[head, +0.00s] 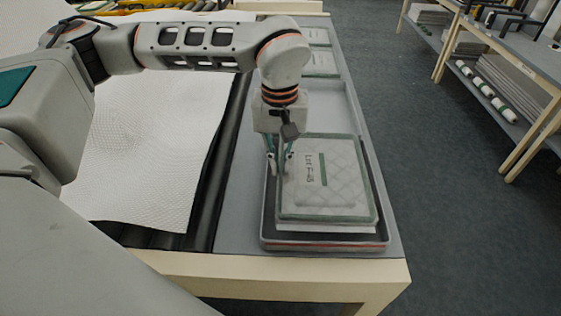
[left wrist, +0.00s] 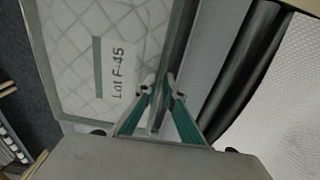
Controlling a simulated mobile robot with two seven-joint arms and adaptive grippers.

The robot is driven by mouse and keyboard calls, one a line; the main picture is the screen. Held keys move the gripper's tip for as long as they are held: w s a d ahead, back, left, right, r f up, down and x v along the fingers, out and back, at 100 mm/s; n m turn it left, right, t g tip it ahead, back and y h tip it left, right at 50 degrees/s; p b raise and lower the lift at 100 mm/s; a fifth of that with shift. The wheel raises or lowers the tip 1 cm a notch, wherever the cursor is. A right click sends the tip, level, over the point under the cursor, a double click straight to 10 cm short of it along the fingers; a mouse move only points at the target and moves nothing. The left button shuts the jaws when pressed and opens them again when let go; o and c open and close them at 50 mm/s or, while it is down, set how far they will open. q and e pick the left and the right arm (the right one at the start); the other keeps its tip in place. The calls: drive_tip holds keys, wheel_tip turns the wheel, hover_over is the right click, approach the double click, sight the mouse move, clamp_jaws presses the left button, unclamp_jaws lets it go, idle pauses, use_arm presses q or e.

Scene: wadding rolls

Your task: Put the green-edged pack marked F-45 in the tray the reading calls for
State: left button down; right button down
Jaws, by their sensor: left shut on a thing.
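The green-edged pack (head: 335,170) is a pale quilted slab with a green stripe and the printed words "Lot F-45". It is over the near tray (head: 385,237), inside its walls as seen from the head. I cannot tell whether it touches the floor of the tray. My left gripper (head: 280,158) is shut on the pack's left edge. In the left wrist view the fingertips (left wrist: 158,88) meet at the edge of the pack (left wrist: 120,50). My right gripper is not in view.
A grey tray (head: 352,98) stands behind the near one, its left part hidden by my arm. More green-edged packs (head: 320,63) lie farther back. A white quilted sheet (head: 150,150) and a dark roller (head: 228,140) are at left. Shelving (head: 500,70) stands across the aisle.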

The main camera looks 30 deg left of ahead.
use_arm(q)
drive_tip(key=shift+f+b, duration=0.35)
drive_tip(key=shift+f, duration=0.3)
drive_tip(key=c, duration=2.2)
unclamp_jaws()
drive_tip(key=shift+o, duration=0.2)
wheel_tip(320, 180, up, 13)
drive_tip(key=shift+r, duration=0.15)
drive_tip(key=shift+s, duration=0.1)
